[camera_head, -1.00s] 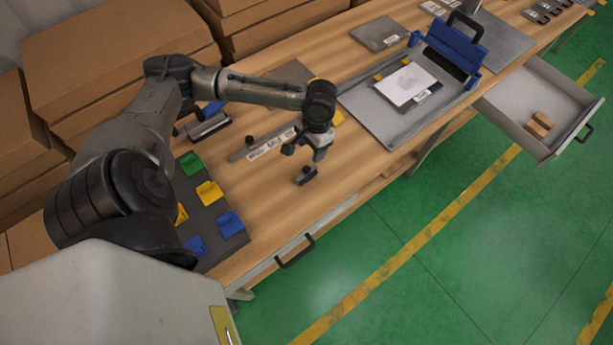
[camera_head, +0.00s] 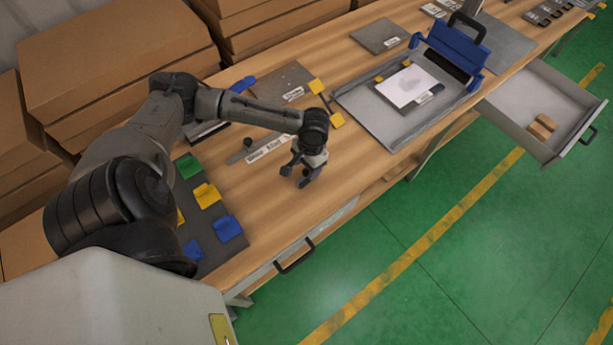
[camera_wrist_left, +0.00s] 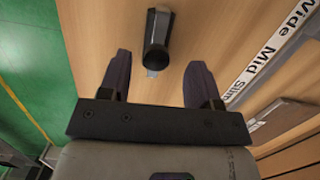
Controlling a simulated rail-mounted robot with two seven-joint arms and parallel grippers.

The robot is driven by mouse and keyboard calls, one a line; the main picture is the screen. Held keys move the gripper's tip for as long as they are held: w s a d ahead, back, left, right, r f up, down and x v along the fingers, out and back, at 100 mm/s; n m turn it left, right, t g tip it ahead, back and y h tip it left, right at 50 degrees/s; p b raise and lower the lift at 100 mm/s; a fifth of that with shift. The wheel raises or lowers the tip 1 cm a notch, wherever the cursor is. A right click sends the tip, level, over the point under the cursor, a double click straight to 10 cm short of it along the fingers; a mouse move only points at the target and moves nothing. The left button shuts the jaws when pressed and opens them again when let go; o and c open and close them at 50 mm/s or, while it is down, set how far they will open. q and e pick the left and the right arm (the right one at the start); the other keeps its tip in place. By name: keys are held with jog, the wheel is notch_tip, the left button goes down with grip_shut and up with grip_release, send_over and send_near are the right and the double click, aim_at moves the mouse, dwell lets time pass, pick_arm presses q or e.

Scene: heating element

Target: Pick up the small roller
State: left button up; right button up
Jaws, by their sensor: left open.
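The small roller (camera_wrist_left: 157,32) is a short dark cylinder lying on the wooden table in the left wrist view. A small light tip shows at its near end. My left gripper (camera_wrist_left: 158,68) is open, with its two dark fingers apart and the roller just beyond the gap between the fingertips. Nothing is held between them. In the head view my left gripper (camera_head: 297,176) is low over the table near its front edge. There the roller is hidden or cannot be told apart from the dark fingers.
A labelled strip (camera_head: 265,148) lies beside the gripper. A dark mat (camera_head: 222,252) with coloured holders is to the left. A metal tray (camera_head: 392,138) with a blue-handled device (camera_head: 452,48) is to the right. An open drawer (camera_head: 515,120) holds wooden blocks.

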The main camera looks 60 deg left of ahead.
aim_at(307, 171)
pick_arm(q)
jog(key=f, duration=0.3)
jog(key=f+b, duration=0.1)
jog(key=shift+s+d+f, duration=0.15)
jog(key=shift+s+d, duration=0.05)
jog(key=shift+s, duration=0.1)
jog(key=c, duration=1.1)
